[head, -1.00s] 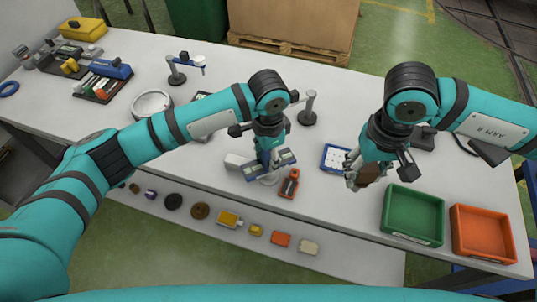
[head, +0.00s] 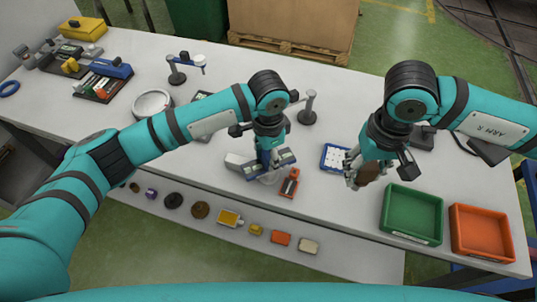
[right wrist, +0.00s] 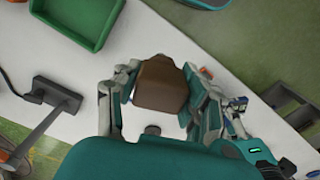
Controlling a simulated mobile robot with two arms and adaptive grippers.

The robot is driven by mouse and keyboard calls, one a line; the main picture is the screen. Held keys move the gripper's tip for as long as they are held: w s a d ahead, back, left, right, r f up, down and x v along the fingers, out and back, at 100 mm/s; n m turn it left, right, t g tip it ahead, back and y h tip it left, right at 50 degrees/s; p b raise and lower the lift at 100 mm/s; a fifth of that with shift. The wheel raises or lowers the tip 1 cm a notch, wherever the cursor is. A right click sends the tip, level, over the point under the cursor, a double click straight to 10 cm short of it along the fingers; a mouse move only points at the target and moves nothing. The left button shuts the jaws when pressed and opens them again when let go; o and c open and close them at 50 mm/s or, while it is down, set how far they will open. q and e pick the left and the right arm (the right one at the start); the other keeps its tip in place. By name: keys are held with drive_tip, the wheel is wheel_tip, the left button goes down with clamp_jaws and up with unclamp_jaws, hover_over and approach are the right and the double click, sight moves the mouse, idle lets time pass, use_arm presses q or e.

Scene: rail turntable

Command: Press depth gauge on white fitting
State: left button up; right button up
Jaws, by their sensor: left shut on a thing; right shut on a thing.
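My left gripper (head: 267,152) points down over the middle of the table, shut on a blue and dark-grey bar-shaped tool, which looks like the depth gauge (head: 284,158). A pale round piece, perhaps the white fitting (head: 269,180), shows just under the bar; whether they touch cannot be told. A white block (head: 238,161) sits at the bar's left end. My right gripper (head: 357,172) is shut on a brown block (head: 369,173), left of the green bin. The brown block also shows between the fingers in the right wrist view (right wrist: 162,84).
A red-orange tool (head: 289,184) lies right of the bar. A blue-edged white tray (head: 334,158) is near my right gripper. A green bin (head: 412,214) and an orange bin (head: 482,233) stand at the right. A post stand (head: 308,108) is behind. Several small parts lie along the front shelf.

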use_arm(q)
drive_tip(key=shift+s+f, duration=0.1)
use_arm(e)
drive_tip(key=shift+r, duration=0.1)
